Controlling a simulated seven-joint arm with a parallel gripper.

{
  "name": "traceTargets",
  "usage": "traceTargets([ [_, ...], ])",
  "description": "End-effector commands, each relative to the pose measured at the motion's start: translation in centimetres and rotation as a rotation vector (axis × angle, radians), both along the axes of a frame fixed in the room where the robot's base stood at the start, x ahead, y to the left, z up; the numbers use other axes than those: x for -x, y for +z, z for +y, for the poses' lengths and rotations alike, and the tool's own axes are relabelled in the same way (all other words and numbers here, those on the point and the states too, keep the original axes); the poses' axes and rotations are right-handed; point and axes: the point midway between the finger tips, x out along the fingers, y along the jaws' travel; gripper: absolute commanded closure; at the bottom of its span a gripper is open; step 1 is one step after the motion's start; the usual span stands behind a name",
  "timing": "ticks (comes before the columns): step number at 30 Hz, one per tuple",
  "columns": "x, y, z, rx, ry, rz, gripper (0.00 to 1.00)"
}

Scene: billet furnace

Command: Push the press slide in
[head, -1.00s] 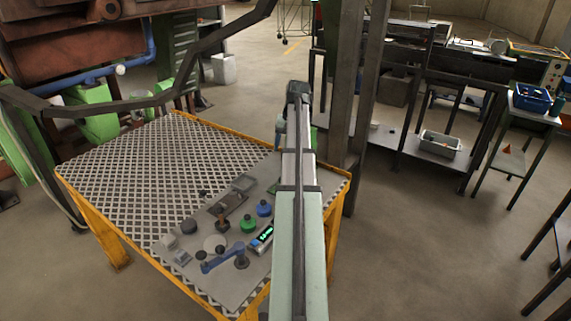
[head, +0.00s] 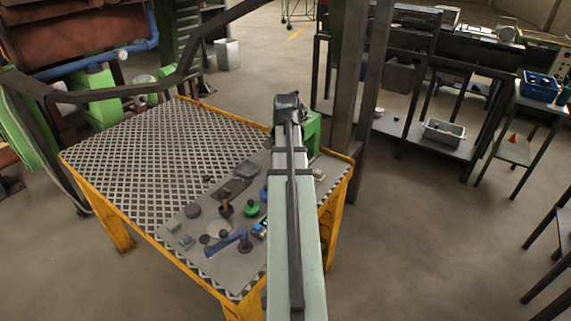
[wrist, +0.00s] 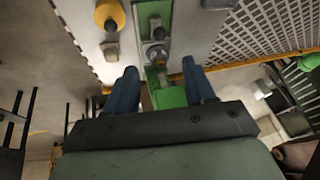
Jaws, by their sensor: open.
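A green fixture, which looks like the press with its slide (wrist: 155,52), is ahead of my gripper in the wrist view. In the head view a green body (head: 313,130) shows just right of my arm's end, at the table's right corner. My gripper (wrist: 162,78) is open, its two blue fingers apart with nothing gripped. My arm hides the fingers in the head view. I cannot tell how far in the slide is, or whether a finger touches it.
The yellow-edged table (head: 165,150) carries a grey panel with a blue lever (head: 228,243), a green knob (head: 250,208) and a dark knob (head: 193,211). A dark post (head: 370,90) stands close behind the arm.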

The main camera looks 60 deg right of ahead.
Motion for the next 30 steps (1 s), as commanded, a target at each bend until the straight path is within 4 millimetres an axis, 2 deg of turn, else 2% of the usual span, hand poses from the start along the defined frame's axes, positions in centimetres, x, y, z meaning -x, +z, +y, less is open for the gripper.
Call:
traceTargets([
  [8, -0.5, -1.9, -0.7, -0.006, -0.009, -0.002, 0.46],
  [30, -3.0, -10.8, -4.1, -0.005, -0.006, -0.001, 0.46],
])
